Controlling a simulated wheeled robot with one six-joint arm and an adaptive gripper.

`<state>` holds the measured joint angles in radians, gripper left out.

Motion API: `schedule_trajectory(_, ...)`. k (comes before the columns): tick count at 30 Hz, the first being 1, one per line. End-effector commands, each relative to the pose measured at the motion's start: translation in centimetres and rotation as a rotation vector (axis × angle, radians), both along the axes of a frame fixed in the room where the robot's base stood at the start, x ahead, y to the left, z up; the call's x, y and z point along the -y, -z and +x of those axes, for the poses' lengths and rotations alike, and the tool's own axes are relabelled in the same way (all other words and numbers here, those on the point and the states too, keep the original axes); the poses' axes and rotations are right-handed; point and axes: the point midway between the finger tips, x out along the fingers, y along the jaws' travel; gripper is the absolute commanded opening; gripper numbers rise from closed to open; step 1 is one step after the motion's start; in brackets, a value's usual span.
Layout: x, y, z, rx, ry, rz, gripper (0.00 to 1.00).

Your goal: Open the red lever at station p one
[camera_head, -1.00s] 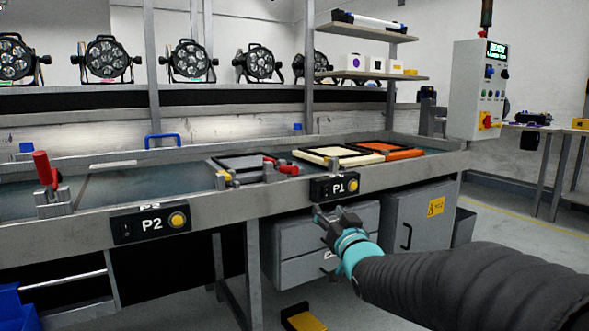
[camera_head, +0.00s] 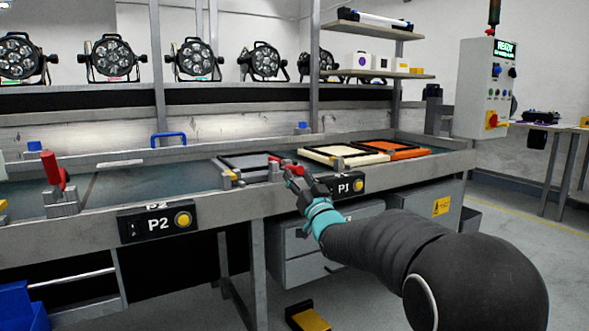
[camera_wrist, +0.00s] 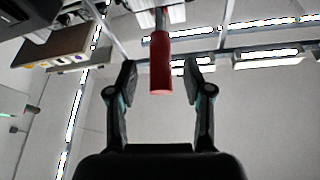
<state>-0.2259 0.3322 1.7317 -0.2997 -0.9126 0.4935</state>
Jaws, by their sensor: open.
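The P1 station label box (camera_head: 345,187) sits on the bench's front rail. The red lever (camera_head: 292,169) at P1 lies low beside it, partly hidden by my gripper. In the wrist view the red lever (camera_wrist: 161,68) has a red grip on a grey shaft and points toward the camera. My gripper (camera_head: 293,178) is at the front rail, right at the lever's end in the head view. In the wrist view my gripper (camera_wrist: 161,78) is open, with one finger on each side of the red grip and gaps on both sides.
A second red lever (camera_head: 52,170) stands upright at P2, left of the P2 box (camera_head: 157,221). A dark frame (camera_head: 243,164), a cream frame (camera_head: 340,153) and an orange frame (camera_head: 394,148) lie on the bench. A control cabinet (camera_head: 484,90) stands at the right.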

Motion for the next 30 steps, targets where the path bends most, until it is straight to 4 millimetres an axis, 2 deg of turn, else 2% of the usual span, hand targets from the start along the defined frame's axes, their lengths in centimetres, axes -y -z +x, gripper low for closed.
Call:
schedule_trajectory(3, -0.9, -0.8, 1.6, 0.001, -0.001, 0.0, 0.51)
schedule_trajectory(9, -1.6, -1.4, 3.0, 0.0, 0.0, 0.0, 0.51)
schedule_trajectory(20, -1.8, -1.5, 3.4, -0.001, 0.001, 0.0, 0.51)
schedule_trajectory(21, -1.8, -1.5, 3.4, -0.001, 0.001, 0.0, 0.46)
schedule_trajectory(24, -1.8, -1.5, 3.4, -0.001, 0.001, 0.0, 0.21)
schedule_trajectory(27, -1.7, -1.5, 3.4, -0.001, 0.001, 0.0, 0.0)
schedule_trajectory(30, -1.7, -1.5, 3.4, -0.001, 0.001, 0.0, 0.0)
